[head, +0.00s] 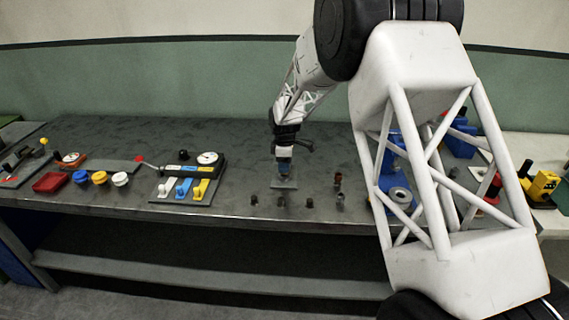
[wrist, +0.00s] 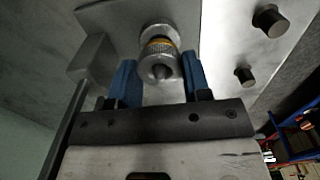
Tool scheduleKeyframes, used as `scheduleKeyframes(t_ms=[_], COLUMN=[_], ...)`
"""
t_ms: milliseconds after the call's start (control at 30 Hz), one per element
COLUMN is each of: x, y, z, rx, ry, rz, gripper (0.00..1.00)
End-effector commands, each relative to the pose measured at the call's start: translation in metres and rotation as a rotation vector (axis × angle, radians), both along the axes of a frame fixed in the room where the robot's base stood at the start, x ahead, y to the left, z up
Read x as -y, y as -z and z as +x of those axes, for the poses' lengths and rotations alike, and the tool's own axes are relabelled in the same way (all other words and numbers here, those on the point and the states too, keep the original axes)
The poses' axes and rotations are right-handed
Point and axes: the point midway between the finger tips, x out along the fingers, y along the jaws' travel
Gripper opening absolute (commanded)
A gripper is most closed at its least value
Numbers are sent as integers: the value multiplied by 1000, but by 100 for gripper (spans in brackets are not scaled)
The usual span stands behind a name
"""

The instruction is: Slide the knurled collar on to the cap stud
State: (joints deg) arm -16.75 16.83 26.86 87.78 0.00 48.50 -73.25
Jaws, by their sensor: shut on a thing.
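The knurled collar (wrist: 155,62) is a silver ring with a yellow band, seen in the wrist view between the two blue fingers of my gripper (wrist: 159,66). My gripper is shut on it. A dark pointed tip shows in the collar's centre; I cannot tell whether this is the cap stud. A round silver part shows just behind the collar. In the head view my gripper (head: 284,167) points down just above a small grey plate (head: 284,184) on the bench. The collar is too small to make out there.
Two dark studs (wrist: 270,20) (wrist: 244,75) stand on a pale surface in the wrist view. Several small dark pieces (head: 310,202) stand near the bench's front edge. A lever panel (head: 163,190) stands left, blue bins (head: 460,138) right.

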Motion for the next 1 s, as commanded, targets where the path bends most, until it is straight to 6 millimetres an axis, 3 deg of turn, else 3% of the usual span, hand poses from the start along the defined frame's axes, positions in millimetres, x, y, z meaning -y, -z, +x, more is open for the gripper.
scheduleKeyframes(t_ms=[233,267,433,767,1000], x=[0,0,0,0,0], y=[0,0,0,-1,-16], z=[0,0,0,0,0], rx=[0,0,0,0,0], ry=[0,0,0,0,0], rz=[0,0,0,0,0], gripper=[21,49,74,74,74])
